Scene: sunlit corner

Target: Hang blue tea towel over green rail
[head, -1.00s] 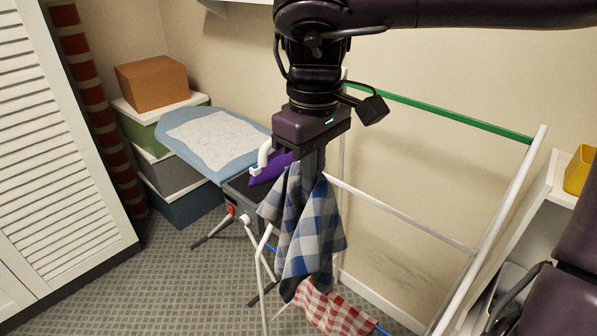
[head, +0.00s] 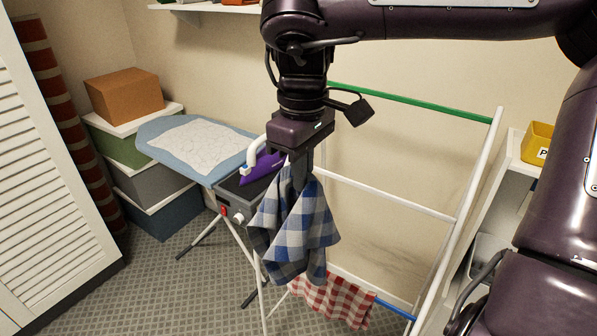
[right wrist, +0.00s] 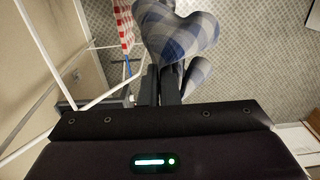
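The blue and white checked tea towel (head: 293,232) hangs bunched from my right gripper (head: 300,172) in the head view. The gripper is shut on its top and points down. The towel (right wrist: 178,35) also shows beyond the fingers (right wrist: 160,85) in the right wrist view. The green rail (head: 410,102) is the top bar of a white drying rack, behind and to the right of the gripper. The towel is apart from this rail. The rail's left end is partly hidden by my arm. My left gripper is not in view.
A red checked cloth (head: 335,298) hangs on the rack's low blue rail (head: 396,311). An ironing board (head: 160,143) with a purple iron (head: 258,168) stands left of the rack. Stacked boxes (head: 125,97) stand in the corner. A yellow bin (head: 537,143) sits on a shelf at right.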

